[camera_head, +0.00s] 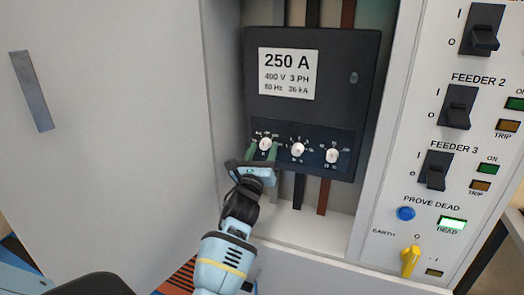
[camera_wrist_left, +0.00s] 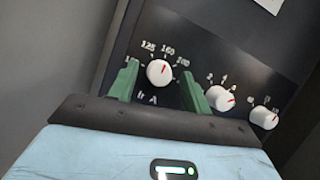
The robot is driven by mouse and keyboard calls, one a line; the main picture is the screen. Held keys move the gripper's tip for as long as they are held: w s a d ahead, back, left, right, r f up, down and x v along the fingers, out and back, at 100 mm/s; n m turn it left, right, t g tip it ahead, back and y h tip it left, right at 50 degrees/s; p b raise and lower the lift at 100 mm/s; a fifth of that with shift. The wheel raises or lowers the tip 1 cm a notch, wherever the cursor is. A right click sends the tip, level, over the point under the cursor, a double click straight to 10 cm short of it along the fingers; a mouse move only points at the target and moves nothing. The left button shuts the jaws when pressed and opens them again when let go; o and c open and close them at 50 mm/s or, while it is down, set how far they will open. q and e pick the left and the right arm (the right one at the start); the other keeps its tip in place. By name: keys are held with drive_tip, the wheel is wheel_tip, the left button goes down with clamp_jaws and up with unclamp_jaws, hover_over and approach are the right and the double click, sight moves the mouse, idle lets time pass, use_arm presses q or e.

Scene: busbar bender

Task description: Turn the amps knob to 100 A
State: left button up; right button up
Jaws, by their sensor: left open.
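The amps knob (camera_head: 265,144) is the leftmost of three white knobs on the black 250 A breaker (camera_head: 310,110). In the left wrist view the amps knob (camera_wrist_left: 159,72) has "Ir A" below it and marks including 125, 160 and 200 around it. The left wrist view shows the fingers (camera_wrist_left: 161,88) with gaps to the knob. The leftmost mark is partly hidden by a finger. My right gripper is not in view.
An open grey door (camera_head: 120,130) stands at the left. Feeder switches (camera_head: 456,106), a blue button (camera_head: 406,213) and a yellow earth handle (camera_head: 410,260) are on the right panel.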

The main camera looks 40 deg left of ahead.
use_arm(q)
drive_tip(key=shift+c, duration=0.3)
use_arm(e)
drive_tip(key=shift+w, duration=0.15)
use_arm(q)
drive_tip(key=c, duration=0.9)
drive_tip(key=shift+c, duration=0.2)
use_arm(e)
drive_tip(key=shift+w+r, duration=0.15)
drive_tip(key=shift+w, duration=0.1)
